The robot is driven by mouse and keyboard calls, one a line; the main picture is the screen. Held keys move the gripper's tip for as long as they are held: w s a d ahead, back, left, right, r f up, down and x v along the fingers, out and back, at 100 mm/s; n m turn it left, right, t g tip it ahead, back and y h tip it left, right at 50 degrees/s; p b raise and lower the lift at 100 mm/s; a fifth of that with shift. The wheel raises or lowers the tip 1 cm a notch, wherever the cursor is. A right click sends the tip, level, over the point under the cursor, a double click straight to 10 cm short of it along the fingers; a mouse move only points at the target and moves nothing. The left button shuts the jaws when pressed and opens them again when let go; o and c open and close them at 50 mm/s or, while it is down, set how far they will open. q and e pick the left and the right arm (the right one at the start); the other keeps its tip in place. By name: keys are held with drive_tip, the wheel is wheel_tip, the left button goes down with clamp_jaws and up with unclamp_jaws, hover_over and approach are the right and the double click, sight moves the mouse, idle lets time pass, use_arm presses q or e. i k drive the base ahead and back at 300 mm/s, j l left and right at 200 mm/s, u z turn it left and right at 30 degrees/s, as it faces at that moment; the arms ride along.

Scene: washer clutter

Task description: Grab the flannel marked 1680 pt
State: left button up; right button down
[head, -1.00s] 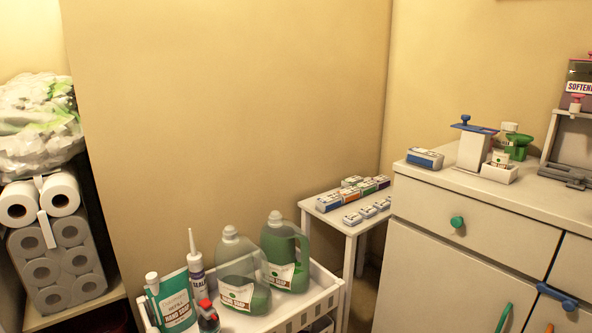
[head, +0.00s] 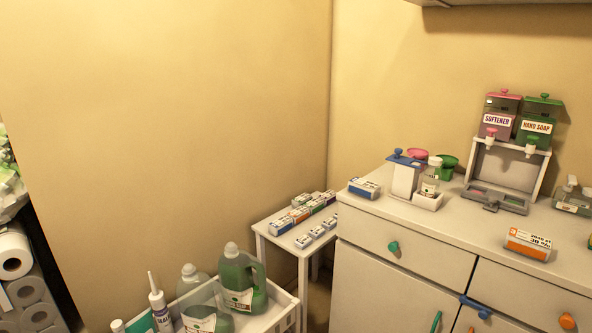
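I see no flannel and no 1680 pt marking in the head view. Small labelled boxes stand in rows on the white side table (head: 267,233); their print is too small to read. An orange and white box (head: 528,244) lies on the white cabinet's top, and its print is hard to read. A blue and white box (head: 364,188) lies at the cabinet top's left end. Neither of my grippers is in view.
The white cabinet (head: 385,273) fills the lower right. On it stand a softener dispenser (head: 498,117) and a hand soap dispenser (head: 538,124). A white cart (head: 285,310) holds soap bottles (head: 243,282). Paper rolls (head: 14,255) are at the left edge.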

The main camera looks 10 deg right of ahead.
sight(368, 190)
drive_tip(key=i+l, duration=0.2)
drive_tip(key=i, duration=0.3)
drive_tip(key=i+l, duration=0.2)
drive_tip(key=i, duration=0.3)
drive_tip(key=i+z, duration=0.3)
drive_tip(key=i+l+z, duration=0.1)
drive_tip(key=z, duration=0.25)
drive_tip(key=i+j, duration=0.05)
